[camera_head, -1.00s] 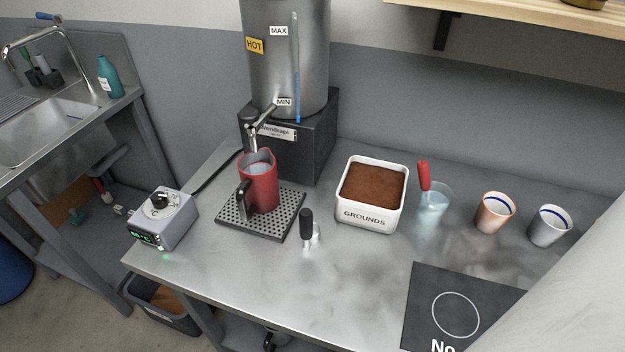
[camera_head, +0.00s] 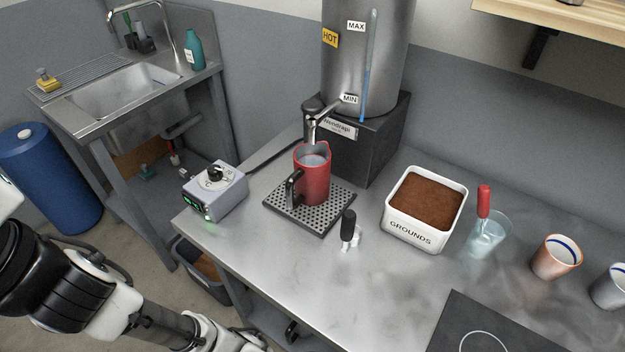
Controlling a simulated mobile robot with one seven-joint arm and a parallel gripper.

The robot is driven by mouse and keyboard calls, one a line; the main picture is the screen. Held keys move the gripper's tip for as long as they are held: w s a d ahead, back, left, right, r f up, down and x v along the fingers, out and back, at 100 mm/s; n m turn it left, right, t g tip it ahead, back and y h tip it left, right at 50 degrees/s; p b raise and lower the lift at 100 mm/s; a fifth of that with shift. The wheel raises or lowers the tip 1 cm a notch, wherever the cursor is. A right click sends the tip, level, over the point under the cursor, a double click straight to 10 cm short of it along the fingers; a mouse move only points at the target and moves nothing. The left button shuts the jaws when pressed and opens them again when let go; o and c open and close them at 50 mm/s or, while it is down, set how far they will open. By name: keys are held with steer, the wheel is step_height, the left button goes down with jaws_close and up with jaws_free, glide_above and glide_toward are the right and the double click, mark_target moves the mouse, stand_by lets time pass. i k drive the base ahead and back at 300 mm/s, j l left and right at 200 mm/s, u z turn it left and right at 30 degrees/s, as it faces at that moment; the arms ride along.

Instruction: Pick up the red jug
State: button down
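The red jug (camera_head: 316,180) stands upright on the dark perforated drip tray (camera_head: 338,212), below the tap of the steel hot-water urn (camera_head: 362,60). Its black handle faces the front left of the picture. A greyish content or inner surface shows inside its rim. My arm shows at the lower left, in front of the counter and well apart from the jug. My gripper is not visible in this view.
A control box (camera_head: 215,191) stands left of the tray. A small black-handled tool (camera_head: 348,228) stands right in front of it. The grounds bin (camera_head: 414,236), a glass with a red-handled tool (camera_head: 488,236) and cups (camera_head: 556,257) are to the right. The front counter middle is clear.

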mark_target(311, 178)
steer(key=k, duration=0.45)
steer(key=k+z, duration=0.1)
steer(key=z, duration=0.4)
steer(key=k+z, duration=0.1)
steer(key=z, duration=1.7)
steer(key=k+j+z, duration=0.25)
steer(key=j+z, duration=0.3)
steer(key=k+j, duration=0.3)
steer(key=j, duration=0.15)
steer(key=k+j, duration=0.3)
steer(key=j, duration=0.15)
steer(key=k+j, duration=0.65)
steer(key=j, duration=0.25)
steer(key=k+j, duration=0.3)
steer(key=j, duration=0.15)
